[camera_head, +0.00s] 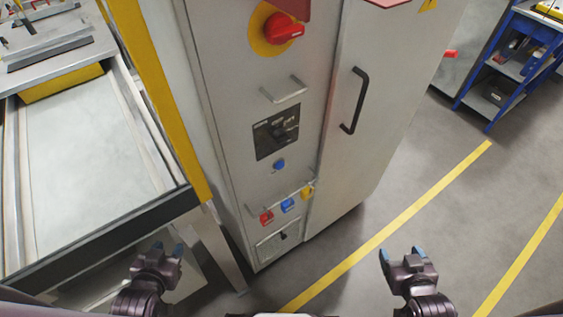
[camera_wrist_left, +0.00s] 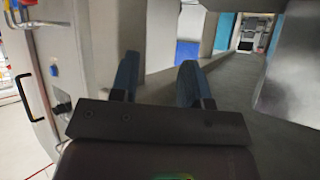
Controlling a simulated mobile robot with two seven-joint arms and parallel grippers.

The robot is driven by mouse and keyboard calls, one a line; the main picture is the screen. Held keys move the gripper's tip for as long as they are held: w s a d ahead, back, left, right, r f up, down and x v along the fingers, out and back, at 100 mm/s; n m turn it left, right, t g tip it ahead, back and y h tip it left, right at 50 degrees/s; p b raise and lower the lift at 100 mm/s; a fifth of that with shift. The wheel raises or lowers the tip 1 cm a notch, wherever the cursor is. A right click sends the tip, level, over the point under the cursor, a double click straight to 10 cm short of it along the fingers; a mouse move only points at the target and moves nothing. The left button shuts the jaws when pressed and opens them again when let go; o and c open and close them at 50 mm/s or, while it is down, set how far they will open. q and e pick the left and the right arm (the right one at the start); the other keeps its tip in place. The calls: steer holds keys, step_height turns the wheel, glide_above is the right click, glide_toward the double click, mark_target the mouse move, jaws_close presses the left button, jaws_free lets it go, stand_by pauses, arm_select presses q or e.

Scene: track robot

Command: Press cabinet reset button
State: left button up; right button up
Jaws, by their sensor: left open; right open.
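The grey cabinet (camera_head: 230,110) stands in the middle of the head view. A round blue button (camera_head: 279,164), likely the reset button, sits on its front below a black switch panel (camera_head: 276,132). I cannot read its label. My left gripper (camera_head: 167,249) is open and empty, low and to the left of the cabinet, well apart from the button. Its blue fingertips also show in the left wrist view (camera_wrist_left: 158,72) with nothing between them. My right gripper (camera_head: 401,253) is open and empty over the floor, to the right of the cabinet and apart from it.
A red rotary switch (camera_head: 284,29) is higher on the cabinet. Red, blue and yellow padlock-like items (camera_head: 288,204) hang below the button. A black handle (camera_head: 355,100) juts from the cabinet's right section. A metal workbench (camera_head: 80,160) stands at left.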

stand_by(0.4)
arm_select(q)
jaws_close()
stand_by(1.6)
